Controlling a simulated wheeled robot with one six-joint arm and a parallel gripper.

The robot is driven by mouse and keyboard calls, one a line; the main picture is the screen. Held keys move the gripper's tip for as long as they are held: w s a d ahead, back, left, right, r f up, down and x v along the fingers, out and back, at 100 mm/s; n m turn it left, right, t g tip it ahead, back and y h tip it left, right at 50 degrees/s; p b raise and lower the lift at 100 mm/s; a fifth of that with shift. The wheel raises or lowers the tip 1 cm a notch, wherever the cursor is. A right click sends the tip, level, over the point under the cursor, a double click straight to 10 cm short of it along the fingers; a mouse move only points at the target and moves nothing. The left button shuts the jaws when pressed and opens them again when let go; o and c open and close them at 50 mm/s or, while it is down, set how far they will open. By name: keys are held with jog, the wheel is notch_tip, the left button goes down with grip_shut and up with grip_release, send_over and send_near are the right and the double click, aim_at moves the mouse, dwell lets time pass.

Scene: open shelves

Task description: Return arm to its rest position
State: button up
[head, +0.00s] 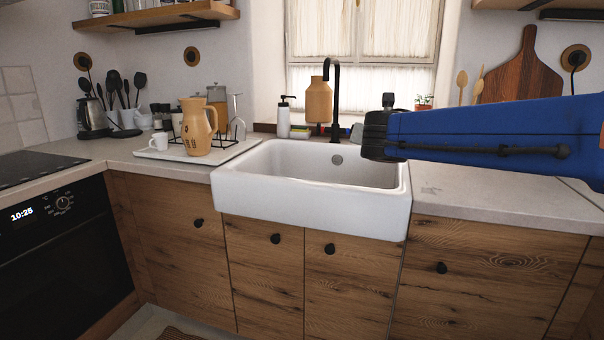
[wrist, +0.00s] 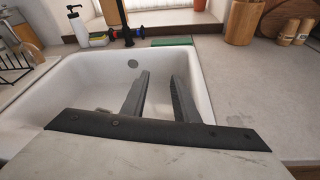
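My gripper (wrist: 159,76) shows in the wrist view with its two dark fingers apart and nothing between them. The fingers appear over the white sink (wrist: 80,80), whose basin looks empty. In the head view a blue link of my arm (head: 480,135) reaches in from the right edge, in front of the counter right of the sink. It ends in a black joint near the sink's right rim. My gripper's fingers cannot be made out in the head view.
A black faucet (head: 336,95) and soap bottle (head: 284,117) stand behind the sink (head: 300,190). A tray (head: 165,155) left of it holds a wooden jug (head: 197,128) and white mug (head: 159,141). A cutting board (head: 522,75) leans at the right. The right counter (head: 470,195) is mostly clear.

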jog(key=s+d+f+m+g, duration=0.2)
jog(key=s+d+f+m, duration=0.25)
jog(key=s, duration=0.25)
jog(key=s+d+f+m+g+h, duration=0.1)
jog(key=s+d+f+m+g, duration=0.1)
jog(key=s+d+f+m, duration=0.3)
jog(key=s+d+f+m+g, duration=0.2)
jog(key=s+d+f+m, duration=0.15)
jog(key=s+m, duration=0.4)
jog(key=s+a+f+m+g+y, duration=0.1)
jog(key=s+a+f+m+y, duration=0.1)
jog(key=s+f+m, duration=0.5)
jog(key=s+a+f+m+g+y, duration=0.2)
jog(key=s+f+m, duration=0.5)
jog(key=s, duration=0.6)
jog(key=shift+s+f+g, duration=0.25)
jog(key=shift+f+g, duration=0.05)
jog(key=shift+f, duration=0.05)
